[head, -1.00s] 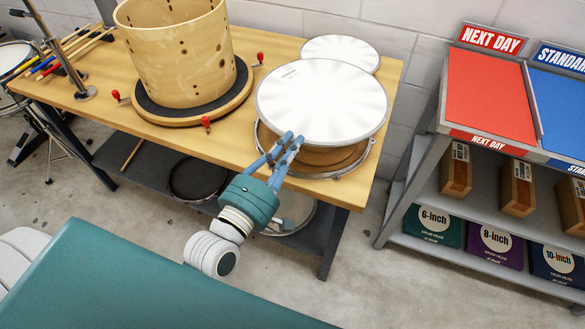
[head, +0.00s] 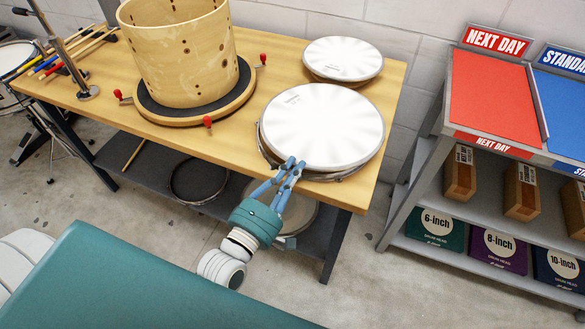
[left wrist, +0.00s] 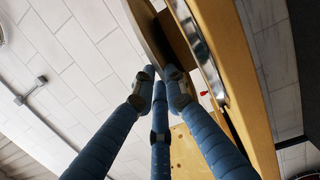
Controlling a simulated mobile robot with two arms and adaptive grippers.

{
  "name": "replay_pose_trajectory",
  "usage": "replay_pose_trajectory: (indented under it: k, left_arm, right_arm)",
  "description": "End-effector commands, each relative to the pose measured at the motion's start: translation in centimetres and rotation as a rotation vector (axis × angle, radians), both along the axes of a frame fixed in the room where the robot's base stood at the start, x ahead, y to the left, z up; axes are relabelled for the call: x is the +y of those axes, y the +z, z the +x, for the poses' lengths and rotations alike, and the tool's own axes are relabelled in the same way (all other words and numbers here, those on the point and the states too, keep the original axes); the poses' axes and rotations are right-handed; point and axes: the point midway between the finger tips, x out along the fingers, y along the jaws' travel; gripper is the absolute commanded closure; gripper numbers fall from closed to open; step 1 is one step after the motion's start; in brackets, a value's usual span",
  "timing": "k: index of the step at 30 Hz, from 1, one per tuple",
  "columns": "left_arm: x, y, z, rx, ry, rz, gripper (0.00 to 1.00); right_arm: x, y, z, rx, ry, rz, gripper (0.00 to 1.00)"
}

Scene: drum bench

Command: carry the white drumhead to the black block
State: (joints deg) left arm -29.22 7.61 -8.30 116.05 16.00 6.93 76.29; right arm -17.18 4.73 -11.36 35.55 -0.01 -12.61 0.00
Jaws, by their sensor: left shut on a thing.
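The white drumhead (head: 322,125) is a large round disc over the right front of the workbench. My left gripper (head: 291,166) is shut on its near rim. The drumhead lies over a metal-rimmed hoop (head: 268,152), covering most of it; I cannot tell whether they touch. In the left wrist view the fingertips (left wrist: 163,75) pinch the rim, seen edge-on beside the chrome hoop. A small black block (head: 110,34) is at the drumsticks' far end; I cannot tell if it is the task's block. My right gripper is not in view.
A second white drumhead (head: 343,58) is at the bench's back right. A wooden drum shell (head: 182,55) stands on a round base with red-knobbed clamps, left of the held drumhead. Drumsticks (head: 80,50) lie far left. A shelf unit (head: 400,195) with trays and boxes stands right.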

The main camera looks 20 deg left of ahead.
Motion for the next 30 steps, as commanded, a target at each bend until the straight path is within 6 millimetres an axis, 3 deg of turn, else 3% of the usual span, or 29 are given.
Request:
replay_pose_trajectory:
  k: [3,4,6,14,18,30]
  left_arm:
    - [0.0,-0.4,0.0,-0.002,0.000,0.001,1.00]
    - [0.0,-0.4,0.0,0.000,0.000,0.001,0.83]
    - [0.0,-0.3,0.0,0.000,0.000,0.001,0.70]
    - [0.0,-0.3,0.0,0.000,0.000,0.000,0.70]
    - [0.0,0.7,0.0,-0.002,0.001,0.000,0.70]
    - [1.3,-0.2,-8.2,0.006,-0.002,0.001,0.70]
  right_arm:
    - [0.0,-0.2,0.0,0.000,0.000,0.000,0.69]
    - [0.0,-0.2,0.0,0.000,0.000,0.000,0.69]
    - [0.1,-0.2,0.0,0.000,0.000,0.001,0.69]
    - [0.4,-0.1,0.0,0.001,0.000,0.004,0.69]
    - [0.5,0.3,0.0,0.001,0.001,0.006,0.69]
    - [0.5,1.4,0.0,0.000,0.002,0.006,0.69]
